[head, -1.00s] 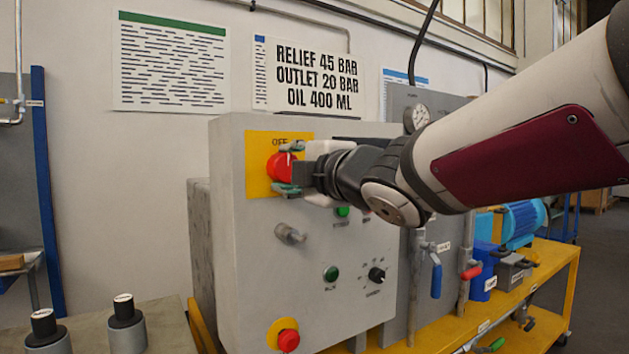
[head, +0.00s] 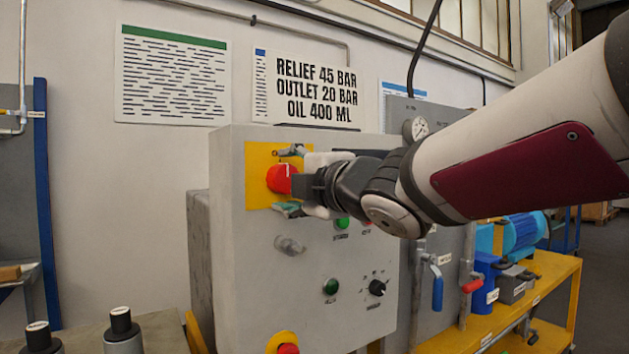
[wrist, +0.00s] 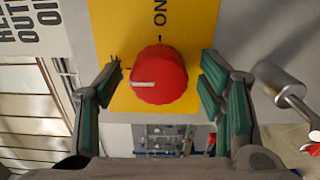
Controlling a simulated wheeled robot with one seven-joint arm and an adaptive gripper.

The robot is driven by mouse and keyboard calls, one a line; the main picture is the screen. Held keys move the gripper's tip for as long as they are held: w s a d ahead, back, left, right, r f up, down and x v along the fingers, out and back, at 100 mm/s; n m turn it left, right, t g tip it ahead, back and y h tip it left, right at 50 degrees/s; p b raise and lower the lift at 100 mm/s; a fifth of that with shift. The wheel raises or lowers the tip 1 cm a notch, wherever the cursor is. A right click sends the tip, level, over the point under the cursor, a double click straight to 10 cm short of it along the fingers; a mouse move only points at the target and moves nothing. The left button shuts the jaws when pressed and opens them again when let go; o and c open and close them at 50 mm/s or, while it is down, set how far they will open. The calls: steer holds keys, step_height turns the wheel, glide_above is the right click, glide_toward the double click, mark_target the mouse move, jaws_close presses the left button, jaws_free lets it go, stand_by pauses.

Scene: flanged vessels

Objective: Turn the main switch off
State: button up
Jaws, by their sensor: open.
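The main switch is a red round knob (head: 279,179) on a yellow plate (head: 256,154) at the upper left of the grey cabinet front. In the wrist view the knob (wrist: 165,66) has a white pointer line aimed left, and "ON" is printed on the plate above it. By the head view's orientation, the pointer aims up, where "OFF" showed earlier; that label is now covered by a finger. My gripper (head: 293,181) is open at the knob. In the wrist view its green-padded fingers (wrist: 161,70) stand on both sides, apart from the knob.
A metal handle (head: 290,245) sticks out below the switch. A green button (head: 330,286), a black selector (head: 377,288) and a red emergency button (head: 287,349) sit lower on the cabinet (head: 222,270). Dark-topped cylinders (head: 121,321) stand at the lower left.

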steer(key=v, duration=1.2)
